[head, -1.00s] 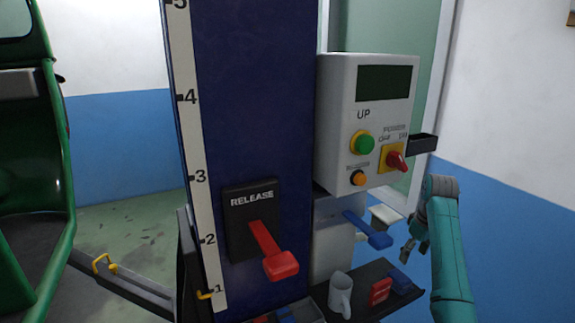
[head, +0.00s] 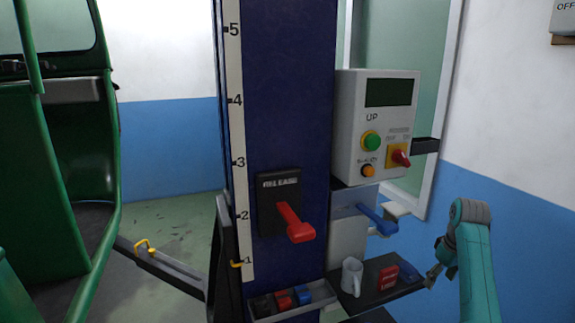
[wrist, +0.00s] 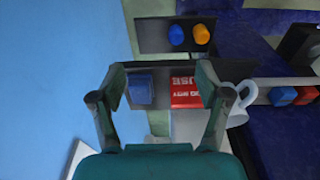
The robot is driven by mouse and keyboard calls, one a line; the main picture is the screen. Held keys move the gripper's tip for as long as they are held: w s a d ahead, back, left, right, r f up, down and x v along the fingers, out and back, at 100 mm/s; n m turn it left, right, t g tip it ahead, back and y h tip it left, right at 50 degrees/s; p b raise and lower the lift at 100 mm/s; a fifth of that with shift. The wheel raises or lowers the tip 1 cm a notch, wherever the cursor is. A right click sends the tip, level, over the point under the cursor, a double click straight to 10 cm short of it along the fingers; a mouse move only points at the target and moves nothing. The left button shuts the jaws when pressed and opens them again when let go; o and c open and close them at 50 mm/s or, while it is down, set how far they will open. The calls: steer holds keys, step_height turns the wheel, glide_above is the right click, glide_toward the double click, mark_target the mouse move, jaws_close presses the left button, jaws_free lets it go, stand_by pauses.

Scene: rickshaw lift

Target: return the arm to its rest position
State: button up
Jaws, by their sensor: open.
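My teal arm stands at the right of the head view. My gripper (head: 433,276) is at its end, beside the right end of the small dark shelf. In the wrist view my gripper (wrist: 158,85) has its two fingers spread wide, with nothing between them held. Beyond the fingers a blue block (wrist: 140,88) and a red block with white lettering (wrist: 186,92) lie on the shelf (wrist: 158,70). The gripper appears apart from both.
A blue lift column (head: 290,100) carries a red release lever (head: 293,222). A control box (head: 375,130) and a blue lever (head: 377,219) are right of it. A white mug (head: 351,277) stands on the shelf. A tray (head: 290,308) holds several coloured blocks. A green rickshaw (head: 50,180) is at left.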

steer(key=s+a+f+m+t, duration=0.1)
steer(key=s+a+f, duration=0.25)
steer(key=f, duration=0.75)
steer(key=s+a+f+t, duration=0.2)
steer(key=s+a+f, duration=0.15)
steer(key=f, duration=0.75)
steer(key=s+a+f+m+t+h, duration=0.1)
steer(key=s+a+f+t, duration=0.1)
steer(key=s+a+f, duration=0.55)
steer(key=s+a+f+t, duration=0.15)
steer(key=s+f, duration=0.25)
steer(key=s, duration=0.6)
steer(key=s+a+r+m+t, duration=0.1)
steer(key=s+a+r+t, duration=0.15)
steer(key=s, duration=0.75)
steer(key=s+a+r+t, duration=0.1)
steer(key=s+a+r, duration=0.2)
steer(key=s, duration=0.7)
steer(key=s+a+r+t, duration=0.1)
steer(key=s+r, duration=0.6)
steer(key=r, duration=0.3)
steer(key=s+a+r+m+t, duration=0.1)
steer(key=s+r+t, duration=0.1)
steer(key=s+r, duration=0.6)
step_height(320, 180, up, 3)
steer(key=shift+s+a+f+y, duration=0.15)
steer(key=shift+a+f+y, duration=0.05)
steer(key=shift+a+y, duration=0.15)
